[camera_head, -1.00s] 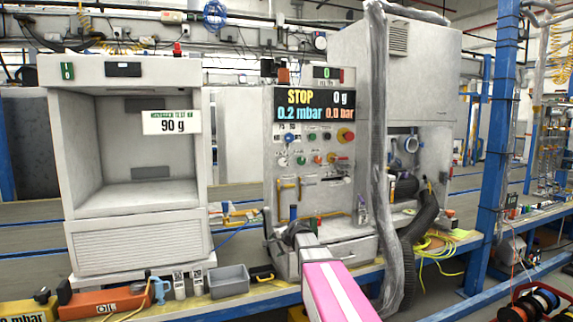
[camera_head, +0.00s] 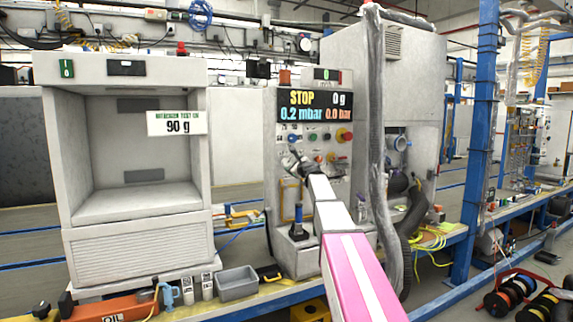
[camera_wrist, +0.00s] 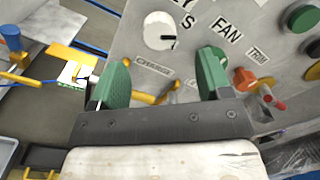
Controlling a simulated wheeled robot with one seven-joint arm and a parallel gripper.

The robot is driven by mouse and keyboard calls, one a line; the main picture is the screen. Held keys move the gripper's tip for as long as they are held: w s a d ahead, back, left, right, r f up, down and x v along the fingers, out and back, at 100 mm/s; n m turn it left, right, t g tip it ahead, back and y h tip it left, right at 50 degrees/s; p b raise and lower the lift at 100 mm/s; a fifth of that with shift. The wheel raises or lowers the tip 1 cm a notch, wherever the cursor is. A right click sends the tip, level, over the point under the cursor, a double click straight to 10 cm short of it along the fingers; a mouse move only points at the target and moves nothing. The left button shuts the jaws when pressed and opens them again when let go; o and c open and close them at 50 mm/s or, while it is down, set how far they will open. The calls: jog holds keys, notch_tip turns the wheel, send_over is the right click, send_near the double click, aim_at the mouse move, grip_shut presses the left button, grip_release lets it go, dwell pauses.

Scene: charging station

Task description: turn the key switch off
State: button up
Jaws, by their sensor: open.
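The control panel (camera_head: 302,188) carries several knobs. In the wrist view, a white round knob (camera_wrist: 160,30) with a dark slot sits just beyond and between my fingertips, near lettering that is cut off at the top edge. It looks like the key switch, but the label is only partly readable. My gripper (camera_wrist: 162,75) has two green fingers, spread wide with nothing between them. In the head view, my gripper (camera_head: 294,160) is in front of the left part of the knob rows and hides some controls.
A yellow lever (camera_wrist: 145,96) by the CHARGE label is close to the fingers. An orange knob (camera_wrist: 244,79) is right of the right finger, and a green button (camera_wrist: 303,17) is farther right. A grey hose (camera_head: 374,170) hangs right of the panel. The display (camera_head: 315,106) reads STOP.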

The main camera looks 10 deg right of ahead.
aim_at(287, 163)
jog(key=x, duration=0.8)
jog(key=shift+w+a, duration=0.15)
jog(key=shift+w, duration=0.1)
jog(key=shift+c, duration=0.3)
jog(key=c, duration=0.8)
